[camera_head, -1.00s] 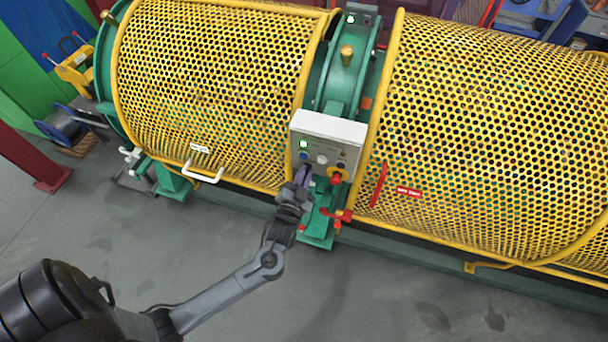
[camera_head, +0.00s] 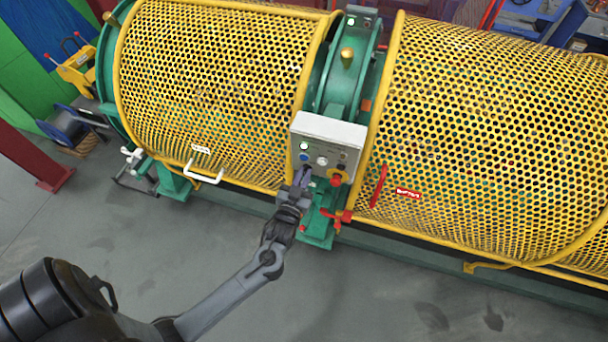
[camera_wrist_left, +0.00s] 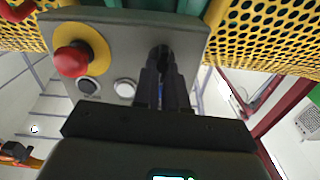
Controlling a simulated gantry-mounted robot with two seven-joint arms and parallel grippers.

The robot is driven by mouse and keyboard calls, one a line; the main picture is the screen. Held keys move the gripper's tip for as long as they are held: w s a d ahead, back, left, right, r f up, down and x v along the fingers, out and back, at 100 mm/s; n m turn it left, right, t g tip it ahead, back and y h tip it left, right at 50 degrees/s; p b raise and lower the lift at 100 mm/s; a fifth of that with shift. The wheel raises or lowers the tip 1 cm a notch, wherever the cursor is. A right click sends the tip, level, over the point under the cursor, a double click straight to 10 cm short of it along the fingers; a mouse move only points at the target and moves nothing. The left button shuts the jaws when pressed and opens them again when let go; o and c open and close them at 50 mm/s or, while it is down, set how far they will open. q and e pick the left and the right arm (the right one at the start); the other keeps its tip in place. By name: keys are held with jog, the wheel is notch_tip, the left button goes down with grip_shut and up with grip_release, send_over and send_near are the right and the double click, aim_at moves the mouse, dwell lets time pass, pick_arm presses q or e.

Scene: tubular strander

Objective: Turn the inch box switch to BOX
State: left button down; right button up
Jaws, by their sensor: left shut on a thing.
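The grey control box (camera_head: 329,142) stands on the green frame between the two yellow guards. It also shows in the left wrist view (camera_wrist_left: 112,28). My left gripper (camera_head: 303,178) reaches up to its lower left part in the head view. In the left wrist view its two dark fingers (camera_wrist_left: 162,85) are shut on a black switch knob (camera_wrist_left: 163,52) on the box face. The fingers hide most of the knob, so its pointing direction and labels cannot be read. My right gripper is not in view.
A red emergency stop (camera_wrist_left: 72,60) on a yellow ring sits beside the fingers, with a black button (camera_wrist_left: 88,85) and a white button (camera_wrist_left: 125,88) near it. A red-handled valve (camera_head: 340,216) is below the box. Yellow mesh guards (camera_head: 215,85) flank it. The grey floor in front is clear.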

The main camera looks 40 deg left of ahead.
pick_arm(q)
jog(key=shift+s+a+n+p, duration=0.1)
jog(key=shift+n+p, duration=0.1)
jog(key=shift+n, duration=1.5)
jog(key=shift+a+n+p, duration=0.1)
jog(key=shift+n+p, duration=0.05)
jog(key=shift+n, duration=1.55)
jog(key=c, duration=1.2)
grip_release()
jog(key=shift+s, duration=0.1)
